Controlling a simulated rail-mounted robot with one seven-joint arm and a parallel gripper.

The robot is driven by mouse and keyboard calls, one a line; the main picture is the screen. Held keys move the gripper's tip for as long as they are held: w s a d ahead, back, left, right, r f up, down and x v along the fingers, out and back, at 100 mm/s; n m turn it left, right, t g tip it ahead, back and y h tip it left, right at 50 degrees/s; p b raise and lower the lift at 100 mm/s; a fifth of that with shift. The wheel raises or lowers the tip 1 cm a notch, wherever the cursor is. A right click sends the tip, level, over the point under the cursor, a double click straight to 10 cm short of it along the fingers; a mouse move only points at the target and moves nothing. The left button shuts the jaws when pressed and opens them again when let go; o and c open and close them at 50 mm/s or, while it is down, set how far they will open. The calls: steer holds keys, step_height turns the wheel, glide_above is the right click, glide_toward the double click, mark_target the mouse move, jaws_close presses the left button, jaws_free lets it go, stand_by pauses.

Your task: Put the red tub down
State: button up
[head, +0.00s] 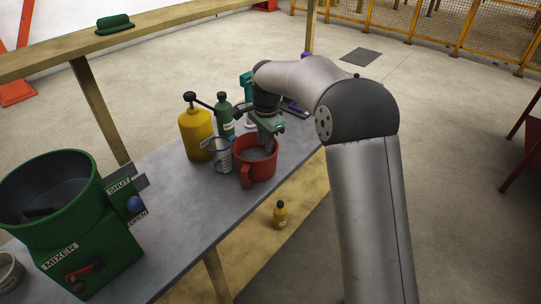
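The red tub (262,171) is at the right part of the grey table, with a handle on its front side. It looks upright, and its inside looks grey. My gripper (268,146) is at the tub, pointing down with its fingers at or inside the rim. The fingertips are hidden by the tub, so I cannot tell whether they grip its wall. I also cannot tell whether the tub's base touches the table (185,208).
A clear container (221,157), a yellow can (195,135) and a green bottle (224,115) stand close left of the tub. A green mixer (75,230) fills the table's left end. A small yellow bottle (280,214) stands below the table. The table's middle is clear.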

steer(key=s+d+r+n, duration=0.2)
steer(key=s+d+r, duration=0.1)
steer(key=s+d, duration=0.35)
steer(key=s+d+r+n, duration=0.2)
steer(key=s+d+r, duration=0.1)
steer(key=s+d, duration=0.3)
steer(key=s+d+f+n, duration=0.1)
steer(key=s+d+n, duration=0.1)
steer(key=s, duration=0.5)
steer(key=s+d+f+n, duration=0.2)
steer(key=s+d, duration=0.1)
steer(key=s, duration=0.5)
steer(key=s+d+f+n, duration=0.1)
steer(key=s+d+n, duration=0.1)
steer(key=s, duration=0.6)
steer(key=shift+s+d+f, duration=0.25)
steer(key=shift+d, duration=0.1)
